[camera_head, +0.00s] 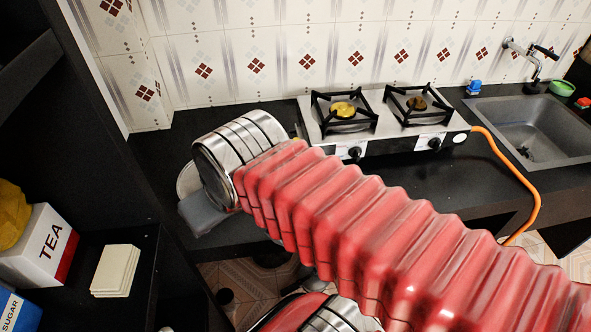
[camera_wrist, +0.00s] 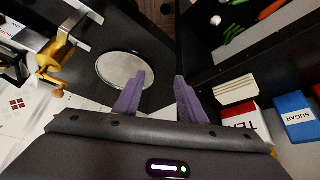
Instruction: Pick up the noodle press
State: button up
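A brass-coloured object, which looks like the noodle press (camera_wrist: 54,62), stands on the dark counter beside the stove at the left of the wrist view. In the head view my gripper is mostly hidden behind my wrist, over the counter's left end.
A round metal plate (camera_wrist: 121,68) lies on the counter between the brass object and my gripper's fingers. The two-burner stove (camera_head: 384,140), orange hose (camera_head: 523,185) and sink (camera_head: 530,130) line the counter. A dark shelf at left holds a TEA box (camera_head: 40,245) and pale tiles (camera_head: 116,270).

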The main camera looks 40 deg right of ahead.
jog(key=shift+o, duration=1.4)
jog(key=shift+d+f+m, duration=0.2)
jog(key=shift+f+m, duration=0.05)
jog(key=shift+m, duration=0.15)
jog(key=shift+o, duration=0.9)
jog(key=shift+d+f+m+g, duration=0.25)
jog(key=shift+d+m+g, duration=0.15)
jog(key=shift+m, duration=0.1)
jog(key=shift+o, duration=1.4)
jog(key=shift+w+d+f+m+g+y, duration=0.15)
jog(key=shift+f+m+g+y, duration=0.15)
jog(key=shift+m, duration=0.25)
jog(key=shift+d+f+m+g+y, duration=0.1)
jog(key=shift+f+m+y, duration=0.1)
jog(key=shift+m+y, duration=0.3)
jog(key=shift+o, duration=0.3)
jog(key=shift+w+d+f+m+g, duration=0.1)
jog(key=shift+d+f+m+g, duration=0.15)
jog(key=shift+m, duration=0.5)
jog(key=w+d+r+m+t+y, duration=0.1)
jog(key=w+d+m+t+y, duration=0.15)
jog(key=d+m, duration=0.6)
jog(key=w+d+m+t+y, duration=0.2)
jog(key=w+d+m+t, duration=0.2)
jog(key=d+m, duration=0.5)
jog(key=s+d+f+m+t+h, duration=0.3)
jog(key=s+d+m, duration=0.3)
jog(key=d+m, duration=0.4)
jog(key=shift+f+m, duration=0.35)
jog(key=shift+f, duration=0.2)
